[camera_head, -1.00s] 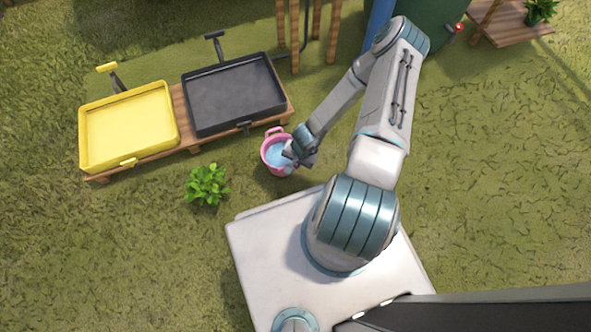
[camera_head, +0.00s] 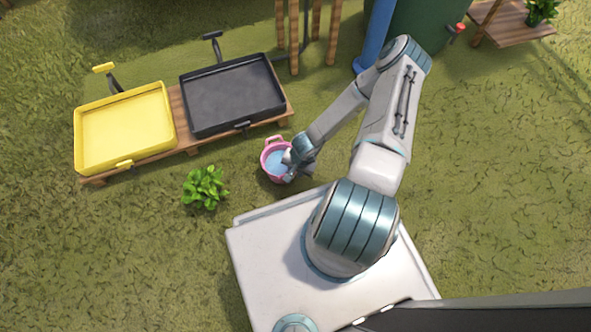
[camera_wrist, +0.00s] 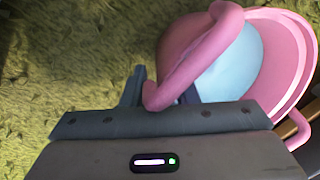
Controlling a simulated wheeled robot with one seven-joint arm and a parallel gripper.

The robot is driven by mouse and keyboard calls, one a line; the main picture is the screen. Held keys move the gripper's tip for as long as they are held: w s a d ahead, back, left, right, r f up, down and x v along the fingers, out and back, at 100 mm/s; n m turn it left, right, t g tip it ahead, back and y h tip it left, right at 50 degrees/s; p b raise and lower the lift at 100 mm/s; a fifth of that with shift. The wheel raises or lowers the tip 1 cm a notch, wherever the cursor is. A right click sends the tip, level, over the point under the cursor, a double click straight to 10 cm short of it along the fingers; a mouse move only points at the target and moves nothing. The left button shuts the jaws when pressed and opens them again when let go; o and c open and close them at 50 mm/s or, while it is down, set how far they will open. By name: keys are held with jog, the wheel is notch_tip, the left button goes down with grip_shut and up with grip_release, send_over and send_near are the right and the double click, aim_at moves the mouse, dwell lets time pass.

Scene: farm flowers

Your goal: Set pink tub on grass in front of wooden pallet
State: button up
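The pink tub (camera_head: 266,168) has a pale blue inside and pink handles. In the head view it is just in front of the right end of the wooden pallet (camera_head: 191,150), apart from it. My gripper (camera_head: 293,168) is at the tub's right side. In the wrist view the tub (camera_wrist: 303,60) fills the upper right, and its near handle runs down between the dark fingers of my gripper (camera_wrist: 160,92), which look shut on it. My gripper partly hides the tub in the head view. Whether the tub touches the grass is hard to tell.
A yellow tray (camera_head: 125,128) and a black tray (camera_head: 232,95) sit on the pallet. A leafy green plant (camera_head: 205,187) grows on the grass left of the tub. Wooden posts (camera_head: 294,40) and a green barrel (camera_head: 425,25) stand behind. Open grass (camera_head: 110,255) lies at the lower left.

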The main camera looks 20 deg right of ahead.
jog(key=w+r+n+p, duration=0.2)
jog(key=r+n+p, duration=0.1)
jog(key=r, duration=1.5)
jog(key=w+r+n+p, duration=0.2)
jog(key=r+n+p, duration=0.1)
jog(key=r, duration=1.5)
jog(key=s+a+r+n, duration=0.1)
jog(key=s+r, duration=0.6)
jog(key=r, duration=0.3)
jog(key=s+a+r+n+h, duration=0.1)
jog(key=s+a+r+n, duration=0.1)
jog(key=s+r, duration=0.4)
notch_tip(320, 180, up, 5)
jog(key=shift+s+r, duration=0.1)
jog(key=shift+s, duration=0.25)
